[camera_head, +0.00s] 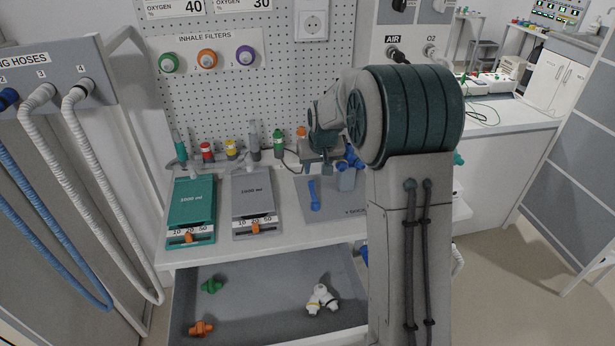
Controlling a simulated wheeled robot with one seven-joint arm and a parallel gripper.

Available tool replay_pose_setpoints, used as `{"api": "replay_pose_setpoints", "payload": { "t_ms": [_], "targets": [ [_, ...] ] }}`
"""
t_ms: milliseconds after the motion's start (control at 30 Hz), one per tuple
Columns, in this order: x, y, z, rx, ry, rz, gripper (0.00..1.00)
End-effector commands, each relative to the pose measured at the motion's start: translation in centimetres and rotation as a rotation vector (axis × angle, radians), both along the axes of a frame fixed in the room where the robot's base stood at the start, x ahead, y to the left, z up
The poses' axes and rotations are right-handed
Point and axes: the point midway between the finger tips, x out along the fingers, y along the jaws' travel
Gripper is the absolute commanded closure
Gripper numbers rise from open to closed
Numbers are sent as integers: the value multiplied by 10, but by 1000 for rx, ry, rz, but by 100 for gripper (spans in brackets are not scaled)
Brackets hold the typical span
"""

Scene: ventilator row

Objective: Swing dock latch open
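A grey plate (330,209) lies on the right part of the bench, with a partly hidden label on its front edge. A blue bar-shaped piece (313,196) on its left side may be the dock latch; I cannot tell for sure. A grey block (346,180) with blue parts (352,157) above it stands near the plate's back. My gripper (321,158) seems to be just behind and left of that block, above the plate's rear. Its fingers are too small and overlapped to read, so contact and opening cannot be told. My arm hides the plate's right side.
Left of the plate lie a teal test-lung board (192,205) and a grey one (254,198). Several coloured connectors stand along the bench back below the pegboard (270,85). An open drawer (262,283) juts out below, holding connectors. Hoses (75,120) hang at left.

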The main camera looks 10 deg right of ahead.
Motion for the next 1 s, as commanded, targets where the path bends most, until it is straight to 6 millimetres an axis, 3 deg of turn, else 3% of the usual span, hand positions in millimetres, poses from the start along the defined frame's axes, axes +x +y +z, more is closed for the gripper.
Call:
{"api": "replay_pose_setpoints", "payload": {
  "t_ms": [200,400,833,867,1000],
  "targets": [
    [16,8,-36,1,2,13,60],
    [24,7,-58,0,1,12,60],
    [28,7,-66,1,-2,11,60],
    [28,7,-66,1,-2,11,63],
    [28,7,-66,1,-1,11,100]
  ]
}}
